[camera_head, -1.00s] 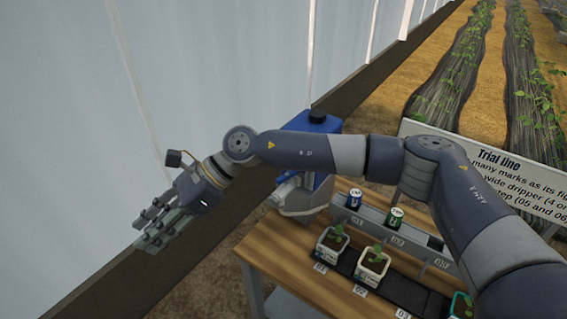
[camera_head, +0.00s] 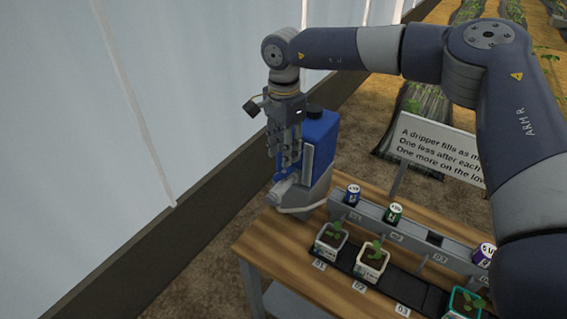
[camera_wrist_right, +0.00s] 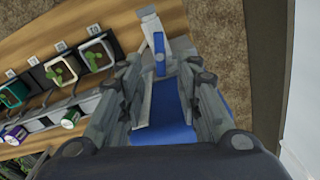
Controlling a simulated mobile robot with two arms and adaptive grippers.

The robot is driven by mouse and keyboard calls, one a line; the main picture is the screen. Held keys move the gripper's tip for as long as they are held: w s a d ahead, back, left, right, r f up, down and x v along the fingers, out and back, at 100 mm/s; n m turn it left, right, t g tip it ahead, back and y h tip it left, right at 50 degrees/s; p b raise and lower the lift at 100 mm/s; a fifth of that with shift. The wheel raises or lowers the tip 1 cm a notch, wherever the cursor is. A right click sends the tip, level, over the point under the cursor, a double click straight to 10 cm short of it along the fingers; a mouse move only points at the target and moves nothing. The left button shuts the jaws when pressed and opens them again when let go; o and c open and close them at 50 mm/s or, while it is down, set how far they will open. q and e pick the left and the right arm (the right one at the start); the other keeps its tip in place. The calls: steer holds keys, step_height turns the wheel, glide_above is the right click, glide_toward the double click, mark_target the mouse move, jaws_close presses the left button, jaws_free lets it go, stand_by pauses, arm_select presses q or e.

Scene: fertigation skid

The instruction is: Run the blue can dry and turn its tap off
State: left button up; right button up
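The blue can (camera_head: 322,135) stands on a grey stand at the far left end of the wooden bench. Its pale tap (camera_head: 283,190) sticks out low on the left side; it also shows in the right wrist view (camera_wrist_right: 149,18). A blue tap lever (camera_wrist_right: 159,42) lies roughly in line with the spout. My right gripper (camera_head: 288,163) points down in front of the can, just above the tap. In the right wrist view its fingers (camera_wrist_right: 160,80) are spread apart with the can and lever between them; nothing is gripped. My left gripper is not in view.
A grey rail (camera_head: 375,223) holds blue, green and purple drippers. Several potted seedlings, including one white pot (camera_head: 371,265), stand in front on a dark strip. A sign (camera_head: 440,150) stands behind. The pale wall (camera_head: 90,150) is left; the bench's front left (camera_head: 275,245) is clear.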

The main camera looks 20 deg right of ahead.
mark_target(284, 172)
step_height(284, 172, down, 6)
steer(key=shift+r+p, duration=0.1)
steer(key=shift+p, duration=0.45)
jaws_close()
